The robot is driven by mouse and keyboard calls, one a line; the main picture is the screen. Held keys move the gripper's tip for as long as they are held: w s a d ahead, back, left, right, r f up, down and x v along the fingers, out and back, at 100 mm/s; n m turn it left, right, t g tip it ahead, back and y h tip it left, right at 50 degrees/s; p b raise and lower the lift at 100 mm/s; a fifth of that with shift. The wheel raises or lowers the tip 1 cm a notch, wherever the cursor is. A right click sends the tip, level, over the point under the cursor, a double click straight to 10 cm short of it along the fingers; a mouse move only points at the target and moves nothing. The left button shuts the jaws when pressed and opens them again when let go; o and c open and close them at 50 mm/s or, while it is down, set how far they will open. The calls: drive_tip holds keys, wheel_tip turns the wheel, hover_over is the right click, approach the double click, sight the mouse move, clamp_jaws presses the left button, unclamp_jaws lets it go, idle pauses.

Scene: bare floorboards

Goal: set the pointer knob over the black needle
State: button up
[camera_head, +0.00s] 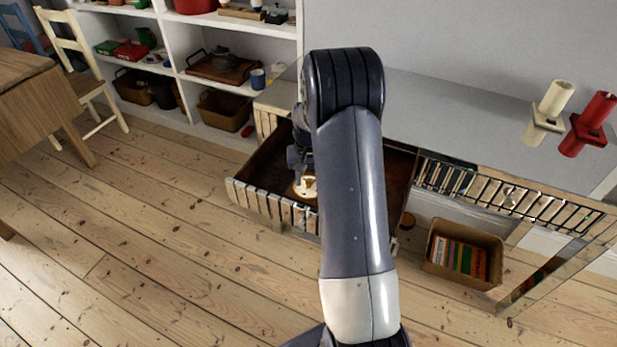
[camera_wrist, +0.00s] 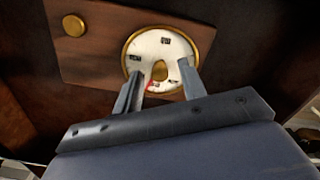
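A round white dial (camera_wrist: 146,46) with a brass rim is set in a brown wooden plate in the wrist view. A brass pointer knob (camera_wrist: 159,70) sits at its middle. A small red mark (camera_wrist: 151,85) shows below the knob. Small dark marks lie around the face, but I cannot pick out a black needle among them. My gripper (camera_wrist: 159,71) is open, with one finger on each side of the knob; I cannot tell whether they touch it. In the head view the pale dial (camera_head: 306,187) is inside the open drawer, below my gripper (camera_head: 300,172).
The wooden plate (camera_wrist: 95,62) also carries a round brass button (camera_wrist: 74,25). The drawer's slatted front (camera_head: 272,206) stands out from a grey-topped cabinet (camera_head: 450,115). A box of books (camera_head: 462,254) is on the floor at right. Floorboards at left front are clear.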

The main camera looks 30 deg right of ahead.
sight(309, 180)
wheel_tip(309, 180, up, 10)
drive_tip(key=shift+r+p, duration=0.25)
drive_tip(key=shift+p, duration=0.05)
wheel_tip(309, 180, down, 11)
drive_tip(key=shift+r+b, duration=0.1)
drive_tip(key=shift+b, duration=0.25)
idle(0.3)
drive_tip(key=shift+n, duration=0.3)
